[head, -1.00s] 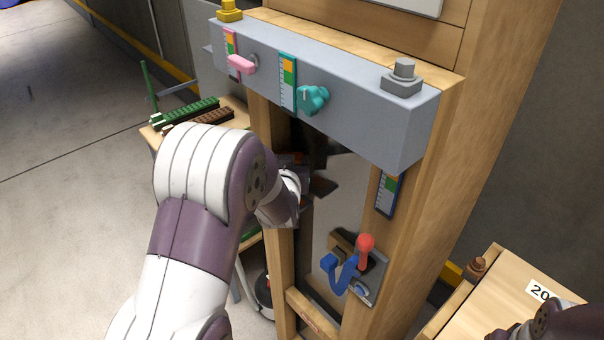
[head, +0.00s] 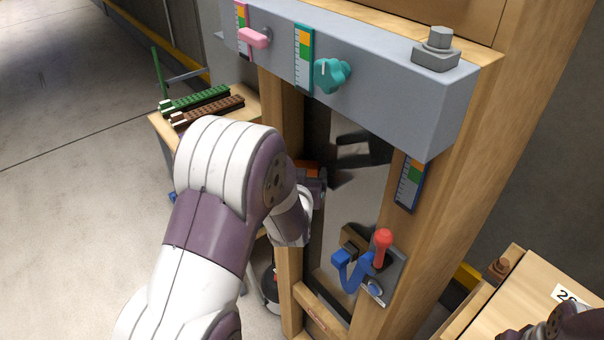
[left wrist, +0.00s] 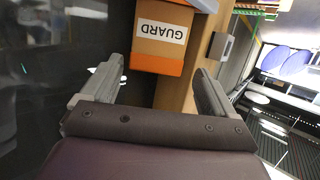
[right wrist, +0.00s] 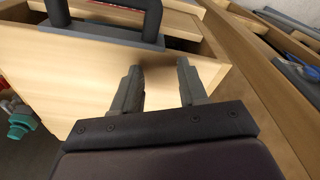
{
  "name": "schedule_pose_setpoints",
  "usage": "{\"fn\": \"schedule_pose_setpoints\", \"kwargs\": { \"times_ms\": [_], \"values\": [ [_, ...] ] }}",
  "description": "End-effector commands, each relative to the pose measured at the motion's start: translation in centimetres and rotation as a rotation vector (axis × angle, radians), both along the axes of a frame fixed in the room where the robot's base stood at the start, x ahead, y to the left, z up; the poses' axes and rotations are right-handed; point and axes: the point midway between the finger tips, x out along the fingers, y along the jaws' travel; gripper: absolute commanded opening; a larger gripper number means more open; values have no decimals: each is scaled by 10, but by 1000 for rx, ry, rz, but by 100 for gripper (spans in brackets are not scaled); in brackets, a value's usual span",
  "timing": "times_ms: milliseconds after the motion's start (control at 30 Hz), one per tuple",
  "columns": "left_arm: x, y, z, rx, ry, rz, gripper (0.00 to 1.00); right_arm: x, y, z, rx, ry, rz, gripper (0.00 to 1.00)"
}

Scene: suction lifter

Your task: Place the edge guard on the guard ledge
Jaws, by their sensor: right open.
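In the left wrist view, a wood-coloured block marked GUARD (left wrist: 160,34) has an orange strip (left wrist: 155,66) along its near edge. I cannot tell whether the orange strip is the edge guard or part of the guard ledge. My left gripper (left wrist: 152,88) is open, with its fingers on either side just short of the strip and nothing visibly held. In the head view, my left arm hides most of this spot; a small orange part (head: 308,169) shows beside the wooden post. My right gripper (right wrist: 158,80) is open and empty, in front of a wooden box face.
A grey beam (head: 370,75) with a pink handle (head: 254,38) and a teal knob (head: 331,75) crosses above. A red-and-blue lever (head: 365,264) sits low on the frame. Green and brown strips (head: 207,107) lie on a side table. A black handle (right wrist: 110,25) is near my right gripper.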

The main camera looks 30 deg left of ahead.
Motion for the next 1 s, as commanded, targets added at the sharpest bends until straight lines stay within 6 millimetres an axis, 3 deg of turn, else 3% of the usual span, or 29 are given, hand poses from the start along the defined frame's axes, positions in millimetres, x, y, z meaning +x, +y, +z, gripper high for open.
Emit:
{"fn": "schedule_pose_setpoints", "kwargs": {
  "times_ms": [233,600,767,867,933,1000],
  "values": [
    [-9,-4,6,0,-1,-1,88,0,0,5,0,0,0,43],
    [-87,-37,34,0,-2,-3,88,0,0,36,0,0,0,43],
    [-103,-45,35,-7,9,-7,88,0,0,40,0,0,0,43],
    [-100,-63,22,-75,135,-73,88,0,0,40,0,0,0,43],
    [-102,-86,4,-150,318,-159,88,0,0,39,0,0,0,43],
    [-117,-107,-10,-202,532,-246,88,0,0,39,0,0,0,43]
  ]
}}
